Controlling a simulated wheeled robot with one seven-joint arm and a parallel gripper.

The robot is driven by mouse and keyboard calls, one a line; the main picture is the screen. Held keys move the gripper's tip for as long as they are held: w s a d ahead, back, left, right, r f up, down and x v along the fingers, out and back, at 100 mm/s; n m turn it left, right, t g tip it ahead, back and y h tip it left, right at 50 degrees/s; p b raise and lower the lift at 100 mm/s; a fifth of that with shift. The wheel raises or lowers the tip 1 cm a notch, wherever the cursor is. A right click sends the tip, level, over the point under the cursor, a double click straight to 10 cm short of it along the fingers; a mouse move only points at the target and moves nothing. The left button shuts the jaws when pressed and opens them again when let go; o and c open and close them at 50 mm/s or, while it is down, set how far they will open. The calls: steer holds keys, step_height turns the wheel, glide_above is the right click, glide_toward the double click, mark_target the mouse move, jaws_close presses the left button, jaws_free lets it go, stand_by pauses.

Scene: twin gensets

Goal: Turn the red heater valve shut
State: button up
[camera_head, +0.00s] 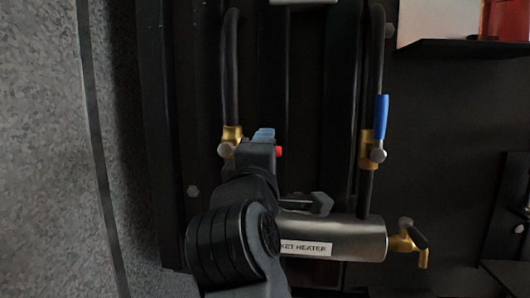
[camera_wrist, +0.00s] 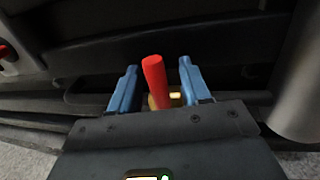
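The red heater valve handle (camera_head: 278,152) shows only as a small red end at the right side of my gripper (camera_head: 264,134) in the head view. Its brass body (camera_head: 232,133) sits on the left hose, and my gripper hides most of the handle. In the wrist view the red handle (camera_wrist: 154,78) stands between the two blue fingers of my gripper (camera_wrist: 159,68). The fingers are apart, with a gap on both sides of the handle. A brass part shows behind the handle's base.
A blue-handled valve (camera_head: 381,118) sits on the right hose. The metal heater cylinder (camera_head: 360,238) lies below, with a brass drain tap (camera_head: 408,242) at its right end. A dark shelf (camera_head: 460,47) juts out at the upper right. Grey speckled floor (camera_head: 45,150) lies at the left.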

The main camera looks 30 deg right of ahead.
steer(key=shift+s, duration=0.1)
steer(key=v, duration=0.7)
steer(key=shift+s+a+p, duration=0.25)
steer(key=shift+p, duration=0.1)
steer(key=shift+f, duration=0.1)
steer(key=s+d+f+n+t+y, duration=0.25)
steer(key=s+f+n+t, duration=0.4)
steer(key=n, duration=0.95)
steer(key=s+d+f+n+t+y, duration=0.1)
steer(key=s+d+f+n, duration=0.3)
steer(key=s+n, duration=0.85)
steer(key=s+a+f+n+g+y, duration=0.2)
steer(key=s+f+n+g+y, duration=0.2)
steer(key=s+f+n, duration=0.9)
steer(key=s+a+f+n+g+y, duration=0.3)
steer(key=s+f+n+g+y, duration=0.2)
steer(key=n, duration=1.5)
step_height(320, 180, up, 32)
steer(key=p, duration=3.1)
steer(key=shift+w+d, duration=0.2)
steer(key=shift+w, duration=0.05)
